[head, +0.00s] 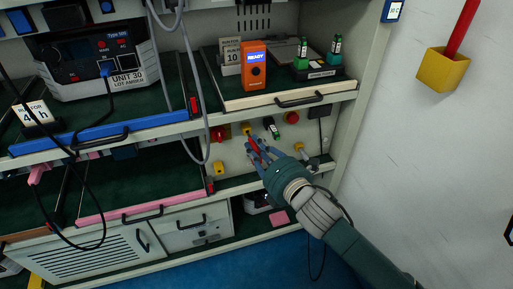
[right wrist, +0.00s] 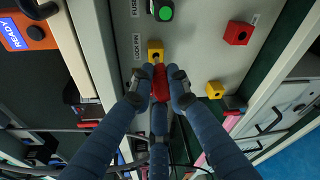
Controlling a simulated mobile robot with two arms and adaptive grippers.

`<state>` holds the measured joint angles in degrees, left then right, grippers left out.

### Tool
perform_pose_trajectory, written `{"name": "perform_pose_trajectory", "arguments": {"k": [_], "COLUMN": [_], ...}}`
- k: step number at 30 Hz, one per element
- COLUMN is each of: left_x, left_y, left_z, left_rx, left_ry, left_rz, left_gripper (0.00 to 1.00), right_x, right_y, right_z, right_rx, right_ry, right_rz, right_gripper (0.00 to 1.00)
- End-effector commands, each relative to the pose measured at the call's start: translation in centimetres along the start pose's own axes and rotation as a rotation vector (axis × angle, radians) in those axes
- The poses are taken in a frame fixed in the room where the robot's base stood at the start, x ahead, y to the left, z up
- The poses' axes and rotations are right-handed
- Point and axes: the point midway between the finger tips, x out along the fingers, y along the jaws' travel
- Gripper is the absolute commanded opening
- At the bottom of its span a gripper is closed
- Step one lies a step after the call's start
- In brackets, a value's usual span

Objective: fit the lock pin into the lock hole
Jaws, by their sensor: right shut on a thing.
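My right gripper (head: 256,146) is at the panel under the right shelf, shut on a red lock pin. In the right wrist view its fingers (right wrist: 160,76) close around the red pin (right wrist: 160,88). The pin's far end is at the lower edge of a yellow block (right wrist: 155,47) beside the label LOCK PIN (right wrist: 137,47). This yellow block also shows in the head view (head: 247,127), just beyond the fingertips. I cannot tell whether the pin's tip is inside the hole or just in front of it. My left gripper is not in view.
An orange device reading READY (head: 254,66) stands on the shelf above. A grey cable (head: 205,130) hangs left of the panel.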

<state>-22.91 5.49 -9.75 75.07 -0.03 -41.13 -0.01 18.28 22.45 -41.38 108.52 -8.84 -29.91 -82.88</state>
Motion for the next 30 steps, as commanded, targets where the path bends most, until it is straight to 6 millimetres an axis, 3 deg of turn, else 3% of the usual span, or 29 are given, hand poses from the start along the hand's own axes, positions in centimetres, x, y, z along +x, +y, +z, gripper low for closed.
{"name": "perform_pose_trajectory", "arguments": {"k": [30], "left_x": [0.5], "left_y": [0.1], "left_z": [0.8], "left_rx": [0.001], "left_ry": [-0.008], "left_rz": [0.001], "left_gripper": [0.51], "right_x": [2.0], "right_y": [0.1], "right_z": [0.4], "right_rx": [-0.001], "right_ry": [0.001], "right_rz": [0.001], "right_gripper": [0.00]}}
